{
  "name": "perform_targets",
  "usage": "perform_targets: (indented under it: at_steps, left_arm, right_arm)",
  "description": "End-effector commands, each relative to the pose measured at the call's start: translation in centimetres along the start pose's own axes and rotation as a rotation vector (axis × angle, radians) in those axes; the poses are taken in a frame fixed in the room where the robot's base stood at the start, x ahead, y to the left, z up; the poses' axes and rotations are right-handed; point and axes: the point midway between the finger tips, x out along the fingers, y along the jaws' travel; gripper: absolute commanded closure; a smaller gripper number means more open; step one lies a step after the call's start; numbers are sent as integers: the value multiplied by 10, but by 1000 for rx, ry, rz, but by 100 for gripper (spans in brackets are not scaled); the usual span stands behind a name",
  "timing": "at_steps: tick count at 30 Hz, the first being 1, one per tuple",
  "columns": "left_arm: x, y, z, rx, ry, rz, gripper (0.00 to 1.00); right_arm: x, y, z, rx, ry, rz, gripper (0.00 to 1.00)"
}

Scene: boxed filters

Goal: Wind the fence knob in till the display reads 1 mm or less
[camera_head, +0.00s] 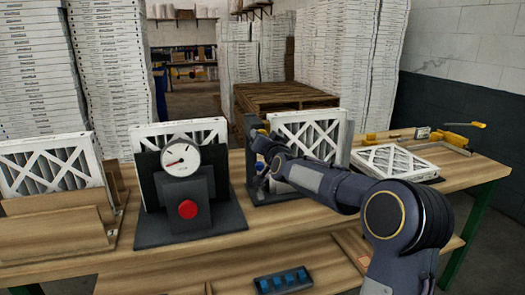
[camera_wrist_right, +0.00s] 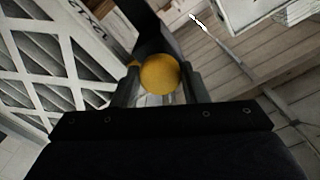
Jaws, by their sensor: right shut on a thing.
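A yellow round knob (camera_wrist_right: 160,73) sits between the fingers of my right gripper (camera_wrist_right: 160,88) in the right wrist view, and the gripper is shut on it. In the head view my right gripper (camera_head: 262,165) is at the left side of a dark stand (camera_head: 252,188) holding an upright white-framed filter (camera_head: 318,130). A small bit of yellow shows just above the gripper there; most of the knob is hidden. A small pale box (camera_head: 422,133) at the table's back right may be the display, but I can read no figure on it. My left gripper is out of view.
A round dial gauge (camera_head: 181,158) on a dark stand with a red button (camera_head: 188,209) is to the left. A wooden holder (camera_head: 55,232) with a filter is farther left. A blue-topped switch strip (camera_head: 283,281) is below.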

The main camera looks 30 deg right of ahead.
Motion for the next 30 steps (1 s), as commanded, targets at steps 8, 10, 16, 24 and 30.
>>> perform_targets:
  at_steps: [8, 10, 16, 24, 30]
  left_arm:
    - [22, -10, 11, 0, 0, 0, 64]
    - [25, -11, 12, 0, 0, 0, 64]
    - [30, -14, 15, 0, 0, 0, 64]
    - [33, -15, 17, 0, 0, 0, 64]
    - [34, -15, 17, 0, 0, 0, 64]
  right_arm:
    - [0, 1, 3, 240, -1, 0, 83]
    - [0, 1, 3, 291, -2, 0, 83]
    - [0, 1, 2, 405, -1, 1, 83]
    - [0, 0, 1, 484, -2, 2, 83]
    - [0, 0, 1, 498, -2, 2, 83]
